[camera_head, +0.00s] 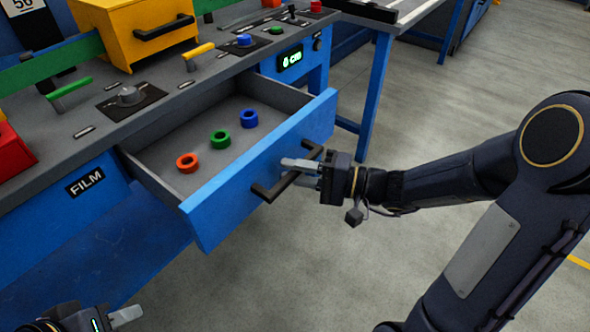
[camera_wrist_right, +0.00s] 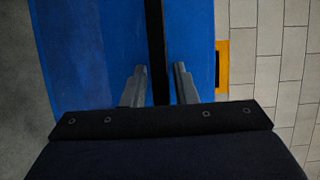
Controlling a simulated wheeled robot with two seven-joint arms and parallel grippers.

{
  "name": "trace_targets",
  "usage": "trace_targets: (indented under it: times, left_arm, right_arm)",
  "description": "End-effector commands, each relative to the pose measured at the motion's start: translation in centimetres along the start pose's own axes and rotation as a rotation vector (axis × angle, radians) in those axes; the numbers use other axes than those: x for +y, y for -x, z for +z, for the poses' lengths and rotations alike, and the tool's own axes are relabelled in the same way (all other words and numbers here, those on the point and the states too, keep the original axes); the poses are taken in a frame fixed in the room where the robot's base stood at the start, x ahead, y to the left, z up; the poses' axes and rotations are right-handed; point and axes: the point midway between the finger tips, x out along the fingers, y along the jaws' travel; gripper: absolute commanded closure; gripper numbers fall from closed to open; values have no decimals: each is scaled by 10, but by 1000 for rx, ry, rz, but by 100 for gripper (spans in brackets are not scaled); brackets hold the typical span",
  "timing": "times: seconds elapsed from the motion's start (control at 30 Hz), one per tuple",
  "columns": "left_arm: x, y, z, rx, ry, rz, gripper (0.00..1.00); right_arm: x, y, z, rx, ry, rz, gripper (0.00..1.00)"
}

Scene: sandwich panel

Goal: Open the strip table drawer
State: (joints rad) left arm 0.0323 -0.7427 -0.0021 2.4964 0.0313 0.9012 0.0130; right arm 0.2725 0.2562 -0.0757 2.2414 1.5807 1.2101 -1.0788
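The blue drawer (camera_head: 250,175) stands pulled out from the workbench, with three rings showing inside: orange (camera_head: 187,162), green (camera_head: 220,139) and blue (camera_head: 249,118). Its black handle (camera_head: 265,192) is on the blue front panel. My right gripper (camera_head: 298,170) is at the handle. In the right wrist view, the black handle bar (camera_wrist_right: 155,40) runs between the fingers of the right gripper (camera_wrist_right: 159,72), with a gap on each side, so the gripper is open around it. My left gripper (camera_head: 125,316) is at the bottom left edge, mostly cut off.
The workbench (camera_head: 60,135) carries a yellow box (camera_head: 135,30), a red box (camera_head: 12,152), a knob (camera_head: 129,96) and levers. A "FILM" label (camera_head: 85,182) is left of the drawer. Grey floor (camera_head: 450,105) lies open to the right, beyond a blue table leg (camera_head: 376,95).

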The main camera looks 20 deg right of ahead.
Motion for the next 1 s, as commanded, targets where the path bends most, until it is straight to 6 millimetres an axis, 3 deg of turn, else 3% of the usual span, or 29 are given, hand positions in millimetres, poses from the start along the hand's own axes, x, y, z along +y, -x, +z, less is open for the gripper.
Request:
trace_targets:
  times: [0.37, 0.8, 1.0]
  left_arm:
    - [0, 0, 0, 0, 0, 0, 64]
    - [3, 7, -4, 0, 0, 0, 64]
    - [3, 8, -4, 0, 0, 0, 64]
  right_arm:
    - [-1, 2, -1, 2, 0, -1, 64]
    - [-1, 66, -1, 6, 0, 0, 64]
    - [0, 78, 0, 2, 0, 0, 64]
